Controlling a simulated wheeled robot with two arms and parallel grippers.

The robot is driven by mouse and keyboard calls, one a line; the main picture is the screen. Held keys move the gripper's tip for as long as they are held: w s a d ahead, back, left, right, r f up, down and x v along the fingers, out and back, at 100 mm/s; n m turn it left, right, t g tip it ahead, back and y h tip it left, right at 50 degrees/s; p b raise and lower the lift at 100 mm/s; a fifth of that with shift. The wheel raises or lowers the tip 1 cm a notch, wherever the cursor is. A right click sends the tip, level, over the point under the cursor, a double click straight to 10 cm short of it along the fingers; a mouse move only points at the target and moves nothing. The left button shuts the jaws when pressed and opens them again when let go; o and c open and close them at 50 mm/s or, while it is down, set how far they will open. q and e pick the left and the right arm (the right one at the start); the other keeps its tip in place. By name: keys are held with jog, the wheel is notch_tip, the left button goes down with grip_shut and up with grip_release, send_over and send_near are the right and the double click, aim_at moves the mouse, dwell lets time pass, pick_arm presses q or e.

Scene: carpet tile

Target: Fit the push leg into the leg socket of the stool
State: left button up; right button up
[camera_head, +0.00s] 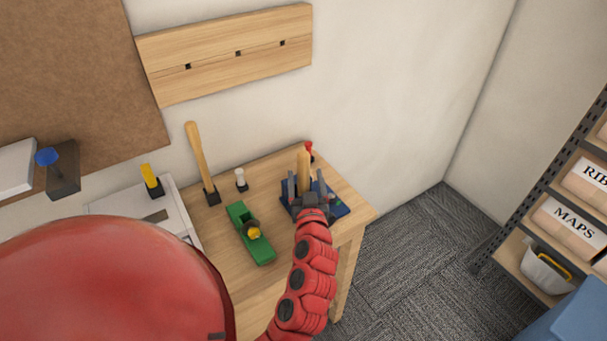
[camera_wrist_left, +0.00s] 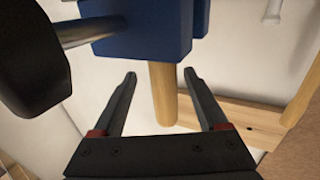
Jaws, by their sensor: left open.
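A pale wooden leg-like post (camera_head: 303,161) stands upright at a blue block (camera_head: 340,209) on the bench's right end. In the left wrist view the post (camera_wrist_left: 163,95) sticks out of the blue block (camera_wrist_left: 145,38). My left gripper (camera_head: 306,178) is open, its fingers on either side of the post in the head view. In the left wrist view the gripper (camera_wrist_left: 160,73) has its fingers apart, with visible gaps beside the post; I cannot tell the depth between them. No whole stool or leg socket can be made out. My right gripper is not in view.
On the wooden bench (camera_head: 275,172) stand a green tool (camera_head: 240,222), a long wooden handle (camera_head: 199,155) and a small white-topped item (camera_head: 240,176). A red-topped item (camera_head: 309,150) is close behind the post. A wooden rail (camera_head: 225,55) is on the wall. Shelves (camera_head: 535,250) are at right.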

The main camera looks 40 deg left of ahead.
pick_arm(q)
jog(key=p+x, duration=0.1)
jog(key=x, duration=0.2)
jog(key=shift+a+p, duration=0.3)
jog(key=shift+a, duration=0.15)
jog(key=shift+w+a+f, duration=0.1)
jog(key=shift+w+a, duration=0.1)
jog(key=shift+w, duration=0.2)
grip_shut()
